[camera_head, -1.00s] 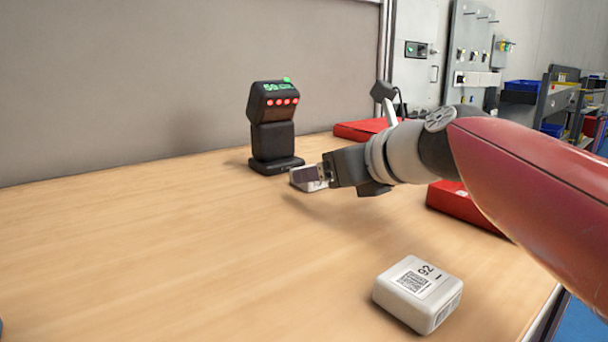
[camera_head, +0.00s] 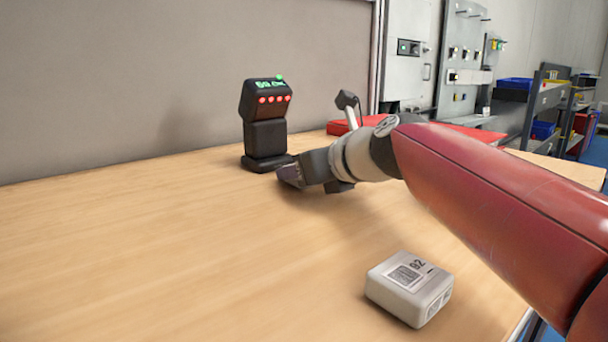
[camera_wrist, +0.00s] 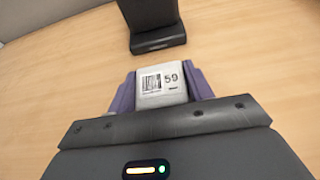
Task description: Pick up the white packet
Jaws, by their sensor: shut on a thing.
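A white packet (camera_wrist: 163,84) with a barcode label and the number 59 sits between my purple fingers in the wrist view. My gripper (camera_wrist: 162,88) is shut on it. In the head view my gripper (camera_head: 288,176) is low over the table, in front of the scanner's base, and its fingers hide the held packet. I cannot tell whether the packet touches the table. A second white packet (camera_head: 409,287), labelled 92, lies flat on the table at the front right, apart from my gripper.
A black scanner (camera_head: 266,124) with red lights and a green display stands just behind my gripper. Red flat objects (camera_head: 340,127) lie at the back, partly behind my arm. The wooden table (camera_head: 130,250) is clear at left and centre.

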